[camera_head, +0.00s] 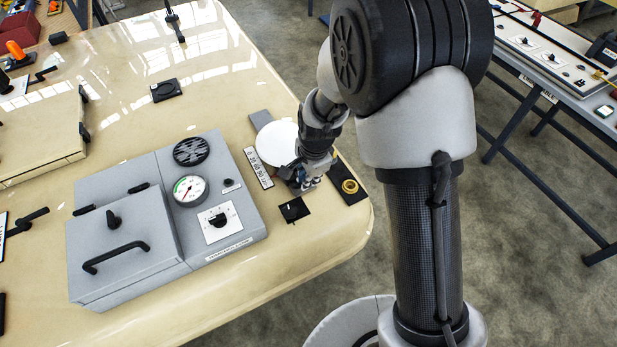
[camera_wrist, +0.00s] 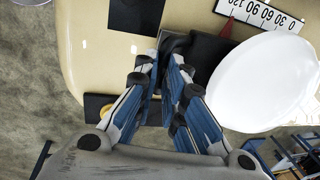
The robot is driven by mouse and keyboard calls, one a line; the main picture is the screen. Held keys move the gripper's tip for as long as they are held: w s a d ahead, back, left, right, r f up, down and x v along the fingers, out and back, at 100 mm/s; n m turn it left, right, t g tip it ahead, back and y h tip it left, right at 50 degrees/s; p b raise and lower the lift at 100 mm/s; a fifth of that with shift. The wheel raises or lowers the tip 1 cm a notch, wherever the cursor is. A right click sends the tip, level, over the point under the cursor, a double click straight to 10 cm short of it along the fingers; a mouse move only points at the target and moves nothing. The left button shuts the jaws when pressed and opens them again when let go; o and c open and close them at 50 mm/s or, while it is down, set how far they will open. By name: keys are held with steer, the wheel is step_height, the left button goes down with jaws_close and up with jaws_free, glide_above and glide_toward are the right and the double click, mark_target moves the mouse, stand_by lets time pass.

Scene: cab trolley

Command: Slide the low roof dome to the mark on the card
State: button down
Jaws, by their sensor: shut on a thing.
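The low roof dome (camera_head: 277,141) is a white rounded disc near the table's right edge. In the wrist view its white top (camera_wrist: 262,84) lies right of the fingers. A dark part (camera_wrist: 208,50) sits at its near side, between it and my fingertips. My gripper (camera_head: 302,182) is low over the table beside the dome. In the wrist view its fingers (camera_wrist: 168,62) are close together at this dark part, and the exact contact is hidden. The white number card (camera_head: 258,167) lies left of the dome; its scale (camera_wrist: 266,15) and a red pointer (camera_wrist: 228,27) show in the wrist view.
A grey strip (camera_head: 261,119) lies behind the dome. A black square plate (camera_head: 293,210) and a dark plate with a brass ring (camera_head: 350,186) lie near my gripper. A grey box panel with a gauge (camera_head: 190,190) stands left. The table edge is close on the right.

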steer(key=shift+s+d+f, duration=0.1)
steer(key=shift+s+f, duration=0.2)
steer(key=shift+s, duration=0.1)
steer(key=c, duration=1.8)
jaws_free()
steer(key=shift+o, duration=0.7)
steer(key=shift+w+r, duration=0.1)
steer(key=shift+w, duration=0.05)
step_height(320, 180, up, 12)
steer(key=s, duration=0.2)
steer(key=shift+d, duration=0.4)
steer(key=s+d+r+n+t+b, duration=0.1)
steer(key=s+d+r+n, duration=0.1)
steer(key=s, duration=0.5)
steer(key=s+d+r+n+b, duration=0.2)
steer(key=s+d+r+n, duration=0.1)
steer(key=s+n, duration=0.3)
steer(key=s+d+r+n+t+b, duration=0.1)
steer(key=s+d+r+n+b, duration=0.1)
steer(key=s+n, duration=0.3)
steer(key=s+d+r, duration=0.1)
steer(key=s, duration=0.3)
steer(key=shift+s+d+r+t+h, duration=0.25)
steer(key=shift+s+d+t+h, duration=0.05)
steer(key=shift+s+h, duration=0.1)
